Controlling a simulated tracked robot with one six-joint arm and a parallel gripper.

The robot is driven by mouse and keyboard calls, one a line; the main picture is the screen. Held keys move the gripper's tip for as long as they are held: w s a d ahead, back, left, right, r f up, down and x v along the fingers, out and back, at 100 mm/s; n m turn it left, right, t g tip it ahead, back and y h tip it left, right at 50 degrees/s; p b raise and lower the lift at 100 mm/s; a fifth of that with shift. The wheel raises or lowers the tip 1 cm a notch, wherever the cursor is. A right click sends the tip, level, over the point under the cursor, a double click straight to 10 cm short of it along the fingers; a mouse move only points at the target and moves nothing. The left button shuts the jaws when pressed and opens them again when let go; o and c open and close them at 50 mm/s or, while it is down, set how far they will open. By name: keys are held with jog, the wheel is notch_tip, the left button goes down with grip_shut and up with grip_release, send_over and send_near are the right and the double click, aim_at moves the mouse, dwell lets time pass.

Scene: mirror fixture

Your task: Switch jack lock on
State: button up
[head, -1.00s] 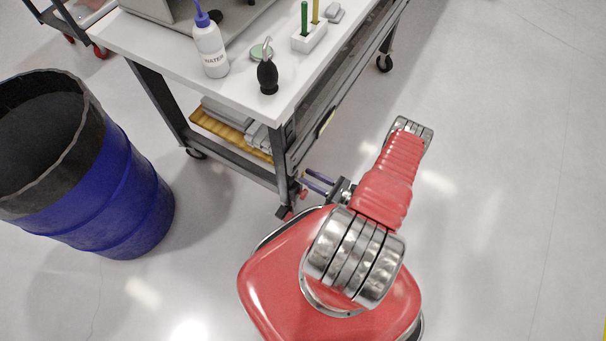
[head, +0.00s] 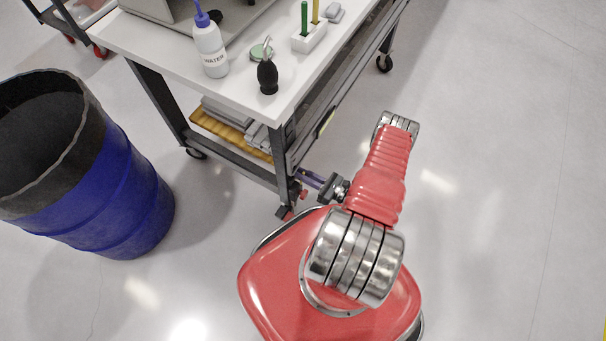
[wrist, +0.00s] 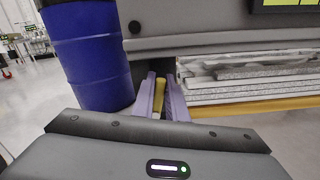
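The wheeled workbench (head: 205,70) has a foot (head: 284,211) with red parts at the bottom of its near corner leg. A small red piece (head: 303,194) sits beside that leg; whether either is the jack lock I cannot tell. My gripper (head: 308,178) is low at this corner, its purple fingers pointing left at the leg. In the wrist view my gripper (wrist: 164,96) has its fingers apart, with a yellow strip showing between or behind them. No held thing is clear. The jack lock is not clearly visible in the wrist view.
A blue barrel (head: 130,190) stands left of the bench and also shows in the wrist view (wrist: 95,55). The lower shelf (head: 215,125) holds grey slabs. Floor at right is clear.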

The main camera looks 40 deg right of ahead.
grip_shut()
jog(key=shift+s+a+n, duration=0.15)
jog(key=shift+a+n, duration=0.15)
jog(key=shift+n, duration=0.45)
jog(key=shift+s+a+n, duration=0.1)
jog(key=shift+a+n, duration=0.15)
jog(key=shift+n, duration=0.5)
jog(key=o, duration=0.5)
grip_release()
jog(key=shift+r, duration=0.1)
jog(key=shift+o, duration=0.2)
jog(key=shift+s, duration=0.1)
jog(key=v, duration=1.3)
jog(key=shift+s+d, duration=0.15)
jog(key=shift+s, duration=0.15)
